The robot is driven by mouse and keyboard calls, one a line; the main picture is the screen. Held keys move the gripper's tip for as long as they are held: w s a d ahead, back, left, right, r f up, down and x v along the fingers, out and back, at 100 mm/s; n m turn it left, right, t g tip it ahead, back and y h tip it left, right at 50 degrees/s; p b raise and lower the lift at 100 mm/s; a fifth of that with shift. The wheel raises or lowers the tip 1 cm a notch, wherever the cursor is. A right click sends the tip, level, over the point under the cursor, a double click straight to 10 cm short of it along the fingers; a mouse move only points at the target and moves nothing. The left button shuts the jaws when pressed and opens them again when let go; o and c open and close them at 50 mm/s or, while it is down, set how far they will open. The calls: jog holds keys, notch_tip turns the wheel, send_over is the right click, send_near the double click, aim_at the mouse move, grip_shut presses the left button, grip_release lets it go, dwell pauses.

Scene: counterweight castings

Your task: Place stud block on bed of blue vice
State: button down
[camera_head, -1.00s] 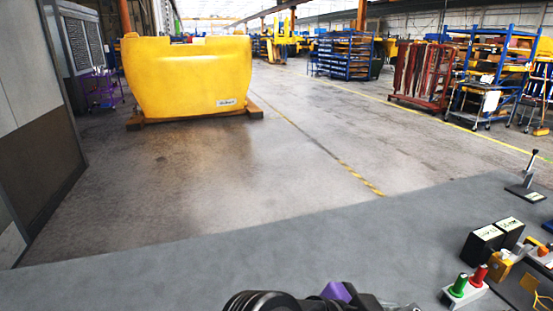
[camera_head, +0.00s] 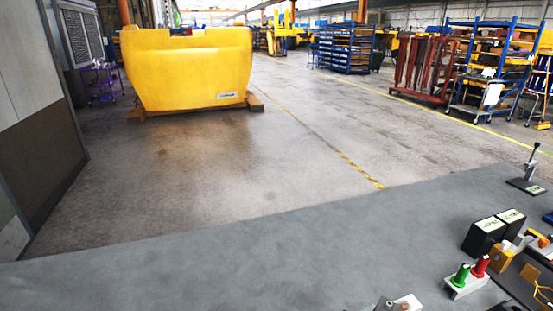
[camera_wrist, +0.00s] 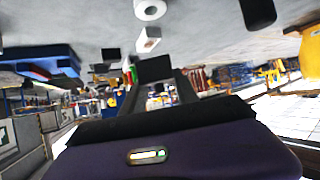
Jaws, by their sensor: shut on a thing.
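My gripper (camera_wrist: 157,80) is seen only in the wrist view, past its purple housing. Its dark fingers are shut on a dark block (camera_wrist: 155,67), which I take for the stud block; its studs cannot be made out. The held block is clear of the bench. A blue body with dark parts, probably the blue vice (camera_wrist: 40,56), is at the left of the wrist view, apart from the gripper. In the head view only a blue corner (camera_head: 548,217) shows at the right edge. The vice bed is not clearly visible.
On the grey bench (camera_head: 250,265) stand a block with green and red pegs (camera_head: 466,283), black boxes (camera_head: 485,236), a yellow fixture (camera_head: 503,256) and a lever stand (camera_head: 528,182). A small pale block (camera_head: 408,302) is at the bottom edge. The bench's left and middle are clear.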

jog(key=w+f+n+t+y, duration=0.1)
jog(key=f, duration=0.1)
jog(key=w+f+n+y, duration=0.1)
jog(key=f+n+y, duration=0.1)
jog(key=f+n+t+y, duration=0.1)
jog(key=f+n, duration=0.1)
jog(key=shift+w+d+t, duration=0.3)
jog(key=shift+w, duration=0.1)
jog(key=shift+s+a+f, duration=0.15)
jog(key=shift+r, duration=0.2)
jog(key=shift+f+b, duration=0.5)
jog(key=shift+f, duration=0.05)
jog(key=shift+w+r, duration=0.15)
jog(key=shift+w, duration=0.05)
